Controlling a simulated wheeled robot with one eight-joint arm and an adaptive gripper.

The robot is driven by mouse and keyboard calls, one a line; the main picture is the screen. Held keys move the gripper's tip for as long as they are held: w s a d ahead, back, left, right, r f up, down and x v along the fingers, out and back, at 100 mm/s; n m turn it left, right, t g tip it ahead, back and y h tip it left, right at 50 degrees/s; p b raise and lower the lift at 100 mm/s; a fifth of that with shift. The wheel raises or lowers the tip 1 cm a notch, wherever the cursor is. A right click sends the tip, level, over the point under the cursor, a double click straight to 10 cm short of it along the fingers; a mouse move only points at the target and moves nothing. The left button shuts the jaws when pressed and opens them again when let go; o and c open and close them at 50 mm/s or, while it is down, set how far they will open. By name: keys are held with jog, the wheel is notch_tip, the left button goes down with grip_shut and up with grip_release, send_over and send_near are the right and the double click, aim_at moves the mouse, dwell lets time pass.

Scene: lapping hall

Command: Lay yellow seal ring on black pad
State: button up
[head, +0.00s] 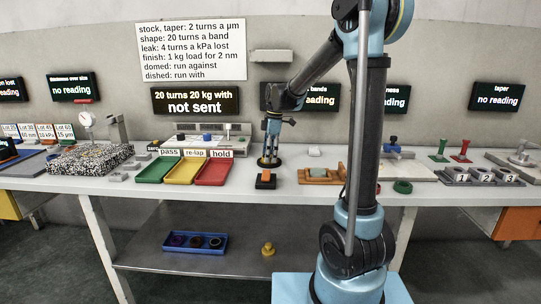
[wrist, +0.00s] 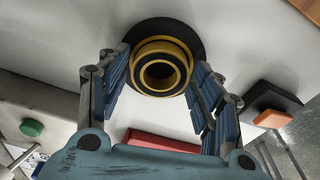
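The yellow seal ring (wrist: 160,67), with a black inner band and an open centre, is between my fingertips in the wrist view. A wider round black pad (wrist: 190,33) shows directly behind it. In the head view the black pad (head: 270,163) is on the bench, with a thin yellow band of the ring at my fingertips. My gripper (wrist: 163,68) has a finger against each side of the ring; in the head view my gripper (head: 271,153) points straight down. The ring is over the pad, but I cannot tell whether it touches it.
Green (head: 157,170), yellow (head: 185,171) and red trays (head: 213,172) lie left. A wooden fixture (head: 318,176) is right. A blue tray (head: 195,243) with dark rings is on the lower shelf.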

jog(key=shift+r, duration=0.15)
notch_tip(320, 180, up, 12)
jog(key=d, duration=0.1)
jog(key=shift+d, duration=0.25)
dwell(0.5)
jog(key=shift+w, duration=0.1)
